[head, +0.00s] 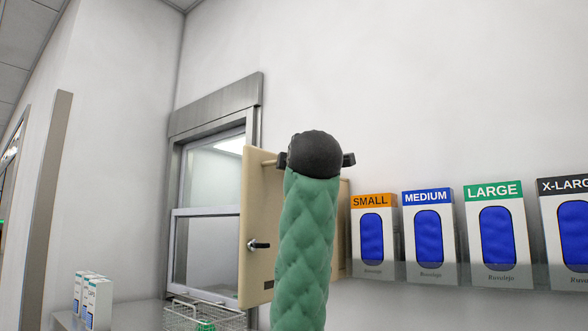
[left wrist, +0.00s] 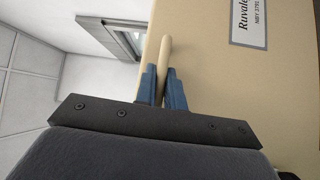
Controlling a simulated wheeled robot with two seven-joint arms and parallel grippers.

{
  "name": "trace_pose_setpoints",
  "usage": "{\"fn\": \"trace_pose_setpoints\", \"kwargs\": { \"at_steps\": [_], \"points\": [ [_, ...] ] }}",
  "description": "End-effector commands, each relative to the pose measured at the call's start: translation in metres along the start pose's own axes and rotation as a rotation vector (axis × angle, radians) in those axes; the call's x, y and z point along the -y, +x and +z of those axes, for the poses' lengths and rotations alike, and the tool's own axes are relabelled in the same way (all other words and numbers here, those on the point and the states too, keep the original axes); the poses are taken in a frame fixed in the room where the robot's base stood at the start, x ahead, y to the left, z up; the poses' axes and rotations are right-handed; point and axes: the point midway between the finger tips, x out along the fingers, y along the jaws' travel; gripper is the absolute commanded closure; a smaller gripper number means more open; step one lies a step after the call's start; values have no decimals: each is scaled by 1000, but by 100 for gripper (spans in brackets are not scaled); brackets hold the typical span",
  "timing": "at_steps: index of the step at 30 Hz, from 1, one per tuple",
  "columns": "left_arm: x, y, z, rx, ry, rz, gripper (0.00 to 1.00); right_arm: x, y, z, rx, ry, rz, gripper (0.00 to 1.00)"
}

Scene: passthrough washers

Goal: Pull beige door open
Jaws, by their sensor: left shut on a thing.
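The beige door (head: 257,215) is in the middle of the head view, beside the window, with a dark lever (head: 258,245) on its visible face. My green left arm covers much of the beige unit, so I cannot tell how wide the door stands. In the left wrist view the beige face (left wrist: 225,80) carries a printed label (left wrist: 249,20). My left gripper (left wrist: 164,85) has its blue fingers on either side of a beige rod-like handle (left wrist: 165,50) and is shut on it. In the head view the fingertips are hidden behind the dark wrist. My right gripper is out of view.
Glove boxes marked SMALL (head: 373,238), MEDIUM (head: 431,238), LARGE (head: 494,236) and X-LARGE (head: 568,236) line the wall at right. A metal-framed window (head: 210,205) is behind the door at left. A wire basket (head: 203,315) and white cartons (head: 92,300) sit low at left.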

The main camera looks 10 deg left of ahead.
Motion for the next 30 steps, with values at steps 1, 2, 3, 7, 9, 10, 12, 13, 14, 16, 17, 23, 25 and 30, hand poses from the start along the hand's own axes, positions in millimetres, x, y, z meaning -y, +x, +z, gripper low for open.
{"fn": "trace_pose_setpoints", "kwargs": {
  "at_steps": [1, 2, 3, 7, 9, 10, 12, 13, 14, 16, 17, 23, 25, 30],
  "points": [
    [0, 1, 0, 0, 1, -1, 100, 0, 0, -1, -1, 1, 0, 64],
    [0, 1, 0, 0, 1, -1, 100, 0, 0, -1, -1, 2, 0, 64],
    [0, 1, 0, 0, 1, -1, 100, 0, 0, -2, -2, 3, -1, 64],
    [0, 1, 0, 0, 1, -1, 76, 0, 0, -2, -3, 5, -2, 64],
    [0, 1, 0, 0, 0, -1, 68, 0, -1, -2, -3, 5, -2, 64],
    [0, 1, 0, 0, 0, -1, 68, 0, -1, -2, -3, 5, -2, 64],
    [0, 0, 0, 0, 0, -1, 68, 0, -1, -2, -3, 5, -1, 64],
    [0, 0, 0, 0, 0, 0, 68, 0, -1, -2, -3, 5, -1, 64],
    [0, 0, 0, 0, 0, 0, 68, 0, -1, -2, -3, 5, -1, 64],
    [0, 0, 0, 0, 0, 0, 68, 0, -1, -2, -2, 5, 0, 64],
    [0, 0, 0, 0, 0, 0, 68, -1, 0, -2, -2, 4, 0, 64],
    [2, -18, 2, 3, -1, 2, 68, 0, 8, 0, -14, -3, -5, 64],
    [2, -30, 1, 3, -3, 2, 68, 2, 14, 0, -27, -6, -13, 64],
    [2, -56, 1, 3, -2, 1, 68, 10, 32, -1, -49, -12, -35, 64]
  ]
}}
